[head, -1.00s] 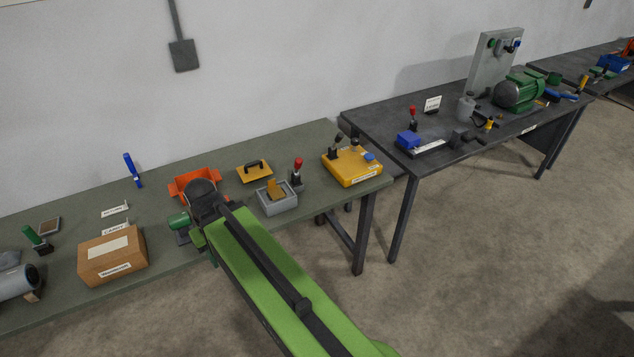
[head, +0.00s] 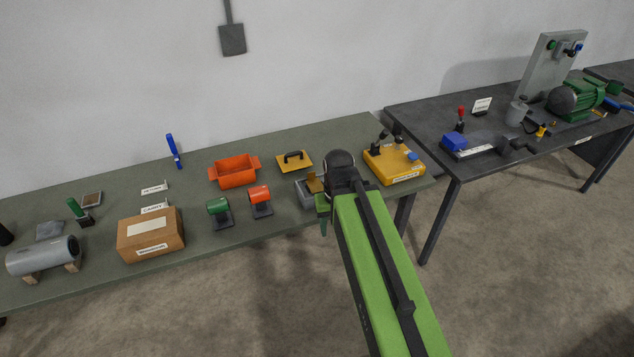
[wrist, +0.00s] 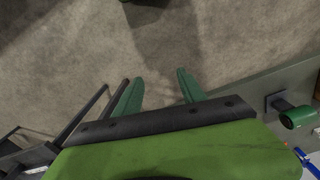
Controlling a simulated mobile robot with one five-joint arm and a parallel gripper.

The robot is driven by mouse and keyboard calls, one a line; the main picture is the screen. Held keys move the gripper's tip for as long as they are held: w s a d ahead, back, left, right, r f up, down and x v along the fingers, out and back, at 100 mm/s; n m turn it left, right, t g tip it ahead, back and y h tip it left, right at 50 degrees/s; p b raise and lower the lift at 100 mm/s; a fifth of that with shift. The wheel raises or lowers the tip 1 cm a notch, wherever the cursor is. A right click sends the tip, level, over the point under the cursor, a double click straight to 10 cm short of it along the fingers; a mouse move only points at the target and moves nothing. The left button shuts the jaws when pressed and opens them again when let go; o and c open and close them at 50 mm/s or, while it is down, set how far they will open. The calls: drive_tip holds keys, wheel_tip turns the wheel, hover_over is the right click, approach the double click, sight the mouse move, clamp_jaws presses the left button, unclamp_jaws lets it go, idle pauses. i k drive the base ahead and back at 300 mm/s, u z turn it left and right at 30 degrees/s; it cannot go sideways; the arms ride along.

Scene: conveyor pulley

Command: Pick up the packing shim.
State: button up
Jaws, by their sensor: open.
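I cannot tell for certain which thing is the packing shim. A small yellow-brown block (head: 315,185) sits in a grey open box (head: 304,195), partly hidden behind my arm in the head view. A flat grey piece (head: 49,229) lies at the left by a grey cylinder. My gripper is open and empty in the wrist view (wrist: 158,90), its two green fingers apart above bare floor. In the head view its end is mostly hidden by my arm, near the bench's front edge, beside the grey box.
The green bench (head: 110,205) holds a cardboard box (head: 151,236), an orange bin (head: 235,172), green (head: 219,211) and orange (head: 260,199) roller stands, a yellow handled plate (head: 294,161) and a yellow control box (head: 393,164). A dark table (head: 440,127) stands at the right.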

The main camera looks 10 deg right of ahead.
sight(315, 185)
drive_tip(key=z, duration=1.6)
drive_tip(key=i, duration=0.8)
drive_tip(key=u, duration=0.75)
drive_tip(key=k, duration=0.1)
drive_tip(key=u, duration=2.85)
drive_tip(key=i, duration=1)
drive_tip(key=u, duration=0.05)
